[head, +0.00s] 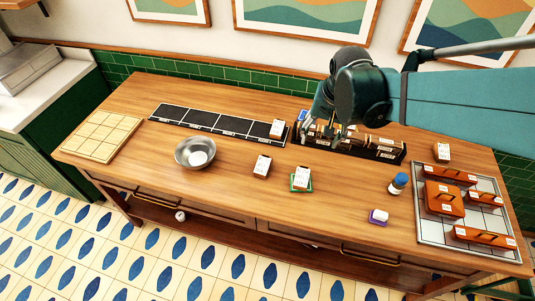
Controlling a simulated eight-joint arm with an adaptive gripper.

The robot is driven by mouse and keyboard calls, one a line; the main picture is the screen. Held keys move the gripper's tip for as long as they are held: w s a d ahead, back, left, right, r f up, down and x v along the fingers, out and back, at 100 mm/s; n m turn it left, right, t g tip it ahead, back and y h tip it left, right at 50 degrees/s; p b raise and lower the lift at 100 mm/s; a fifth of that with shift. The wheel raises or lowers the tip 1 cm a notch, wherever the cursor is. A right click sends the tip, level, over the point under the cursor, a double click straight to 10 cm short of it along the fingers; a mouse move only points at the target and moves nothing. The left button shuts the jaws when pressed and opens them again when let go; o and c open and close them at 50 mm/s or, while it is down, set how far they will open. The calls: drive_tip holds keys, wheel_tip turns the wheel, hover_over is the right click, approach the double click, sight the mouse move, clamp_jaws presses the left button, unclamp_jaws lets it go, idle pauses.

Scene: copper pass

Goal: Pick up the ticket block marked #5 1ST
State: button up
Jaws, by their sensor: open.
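Several small ticket blocks with white tops and dark brown sides are on the wooden counter. One block (277,128) sits at the right end of the black strip, one block (262,166) stands alone near the middle, one block (301,178) is on a green base, and one block (442,152) is at the right. Their markings are too small to read, so I cannot tell which is #5 1ST. My gripper (331,133) is open above or beside the left part of a dark rack (388,155) and hides part of it. I see nothing held.
A metal bowl (195,152) holds a white item. A black sectioned strip (200,118), a wooden grid board (103,136), a blue-capped bottle (397,184), a purple-and-white block (378,217) and a grey tray (432,232) with orange-brown boxes share the counter. The front middle is mostly clear.

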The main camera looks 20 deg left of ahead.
drive_tip(key=w+a+f+g, duration=0.1)
drive_tip(key=w+a+f, duration=0.2)
drive_tip(key=a+f, duration=0.6)
drive_tip(key=g+h, duration=0.1)
drive_tip(key=g, duration=0.1)
hover_over(263, 164)
drive_tip(key=f, duration=0.7)
drive_tip(key=shift+w, duration=0.25)
drive_tip(key=shift+a+f, duration=0.1)
drive_tip(key=shift+f, duration=0.05)
drive_tip(key=shift+f, duration=0.1)
drive_tip(key=shift+f, duration=1.2)
drive_tip(key=shift+s+f, duration=0.2)
drive_tip(key=shift+f, duration=2.4)
